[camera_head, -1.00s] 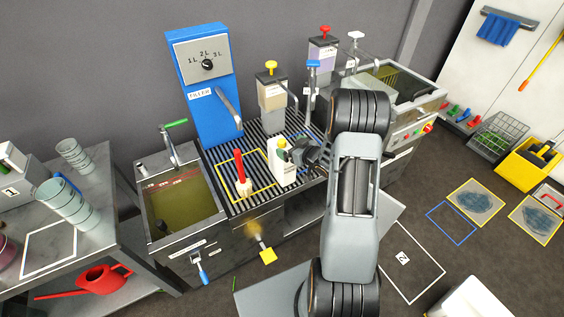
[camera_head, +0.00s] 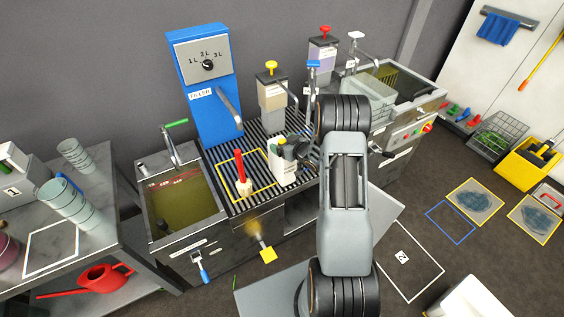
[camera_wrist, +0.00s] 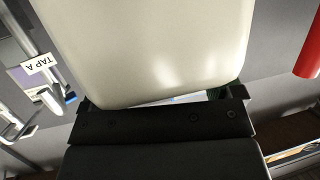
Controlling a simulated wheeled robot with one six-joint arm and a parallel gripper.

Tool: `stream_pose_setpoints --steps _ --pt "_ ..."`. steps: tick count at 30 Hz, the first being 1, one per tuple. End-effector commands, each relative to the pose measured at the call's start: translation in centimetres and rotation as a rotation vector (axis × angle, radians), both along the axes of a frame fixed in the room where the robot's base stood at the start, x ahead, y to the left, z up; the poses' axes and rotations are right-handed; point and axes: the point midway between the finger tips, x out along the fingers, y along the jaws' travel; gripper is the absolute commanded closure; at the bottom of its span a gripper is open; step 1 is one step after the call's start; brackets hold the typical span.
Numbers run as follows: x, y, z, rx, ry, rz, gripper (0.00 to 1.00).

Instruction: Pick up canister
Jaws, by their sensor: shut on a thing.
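The canister (camera_head: 282,168) is a white, boxy container standing over the slatted rack, just right of the yellow outlined square. My gripper (camera_head: 295,150) is at its upper right side and shut on it. In the wrist view the pale canister (camera_wrist: 150,45) fills the upper middle, right against the dark gripper (camera_wrist: 165,110). The gripper hides part of the canister's top, and its cap is hard to make out. I cannot tell whether its base touches the slats.
The blue filler (camera_head: 205,90) and pump dispensers (camera_head: 271,95) stand behind. A liquid-filled sink (camera_head: 180,205) lies left. A clear tray (camera_head: 368,98) sits back right.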

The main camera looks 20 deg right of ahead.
Motion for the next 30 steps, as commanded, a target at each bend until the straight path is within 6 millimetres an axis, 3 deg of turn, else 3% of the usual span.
stream_pose_setpoints --steps 2,18,30 --pt "0.0 -0.06 0.01 -0.001 0.0 -0.001 0.35" --pt "0.0 -0.1 0.0 -0.002 -0.001 -0.001 0.87" --pt "0.14 -0.11 0.66 -0.003 -0.009 0.0 0.89"
